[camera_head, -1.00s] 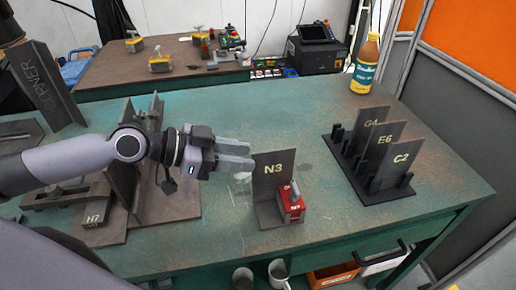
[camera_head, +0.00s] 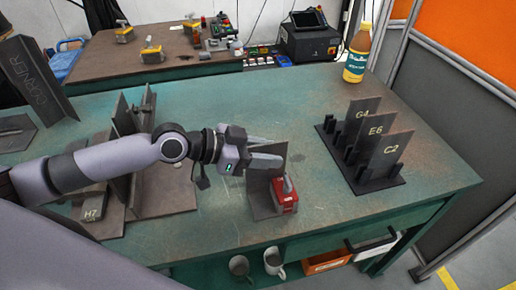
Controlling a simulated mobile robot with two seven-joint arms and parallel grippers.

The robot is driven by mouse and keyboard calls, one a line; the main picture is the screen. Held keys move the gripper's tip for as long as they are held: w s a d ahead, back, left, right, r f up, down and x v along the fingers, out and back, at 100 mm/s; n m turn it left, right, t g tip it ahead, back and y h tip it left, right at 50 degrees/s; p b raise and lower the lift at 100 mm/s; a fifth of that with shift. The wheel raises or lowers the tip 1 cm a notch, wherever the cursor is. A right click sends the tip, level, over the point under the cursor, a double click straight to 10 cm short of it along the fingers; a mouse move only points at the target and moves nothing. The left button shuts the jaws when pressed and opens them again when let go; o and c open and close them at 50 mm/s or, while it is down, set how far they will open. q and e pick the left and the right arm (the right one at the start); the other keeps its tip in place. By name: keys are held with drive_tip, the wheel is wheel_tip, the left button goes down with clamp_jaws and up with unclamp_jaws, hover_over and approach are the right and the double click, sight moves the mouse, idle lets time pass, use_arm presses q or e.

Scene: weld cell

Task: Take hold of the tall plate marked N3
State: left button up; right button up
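The tall dark plate (camera_head: 263,197) stands upright at the front middle of the green bench. Its N3 mark, legible a second ago, is now hidden behind a finger. A red block with a grey handle (camera_head: 286,199) sits against its lower right front. My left gripper (camera_head: 277,151) is at the plate's upper part, fingers pointing right. The nearer finger crosses in front of the plate and the farther finger is near its top edge. A gap shows between the fingers; I cannot tell whether either touches the plate. My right gripper is not in view.
A rack (camera_head: 385,180) holds plates G4, E6 and C2 to the right. A bottle (camera_head: 358,58) stands at the back right. A plate marked H7 (camera_head: 95,213) and dark upright plates (camera_head: 122,120) are at the left. The bench's right front is clear.

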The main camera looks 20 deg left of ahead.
use_arm(q)
clamp_jaws()
idle(0.3)
idle(1.1)
